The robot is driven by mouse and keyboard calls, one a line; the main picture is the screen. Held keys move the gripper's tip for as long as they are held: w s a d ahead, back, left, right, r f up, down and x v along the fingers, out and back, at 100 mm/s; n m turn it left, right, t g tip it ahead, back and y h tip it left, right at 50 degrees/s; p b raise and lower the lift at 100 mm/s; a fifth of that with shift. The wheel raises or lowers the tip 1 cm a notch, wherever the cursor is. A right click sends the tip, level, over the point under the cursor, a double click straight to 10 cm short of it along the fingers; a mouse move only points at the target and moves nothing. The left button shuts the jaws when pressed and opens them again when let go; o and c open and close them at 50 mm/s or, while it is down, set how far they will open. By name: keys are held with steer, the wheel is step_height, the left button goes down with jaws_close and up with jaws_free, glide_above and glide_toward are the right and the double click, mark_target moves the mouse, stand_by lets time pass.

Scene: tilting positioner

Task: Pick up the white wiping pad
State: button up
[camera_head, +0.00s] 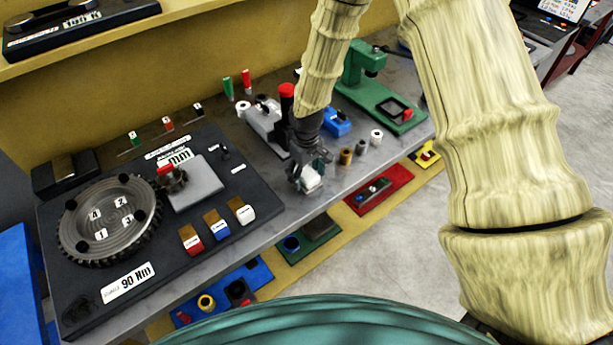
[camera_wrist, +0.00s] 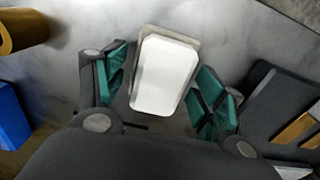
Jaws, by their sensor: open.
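The white wiping pad (camera_wrist: 165,75) is a pale rounded block lying on the grey bench. In the wrist view it lies between the two green-padded fingers of my gripper (camera_wrist: 160,95). Whether a finger touches the pad I cannot tell.
The black positioner board (camera_head: 150,285) with a toothed disc (camera_head: 108,220) fills the bench's left. A brass cylinder (camera_head: 345,157), grey and white rings, and a blue block (camera_head: 337,122) stand right of my gripper. A green press (camera_head: 370,90) stands behind. Coloured trays lie below the front edge.

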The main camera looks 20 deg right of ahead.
mark_target(306, 172)
steer(key=c, duration=1.1)
steer(key=shift+c, duration=0.2)
steer(key=shift+r, duration=0.1)
steer(key=shift+w+r+b, duration=0.1)
steer(key=shift+r+b, duration=0.55)
steer(key=shift+r, duration=0.15)
steer(key=shift+r+b, duration=0.5)
steer(key=shift+r, duration=0.35)
steer(key=s+r+b, duration=0.1)
steer(key=s+b, duration=0.4)
steer(key=s, duration=1.1)
steer(key=shift+d+r, duration=0.15)
steer(key=shift+r, duration=0.15)
steer(key=shift+s, duration=0.1)
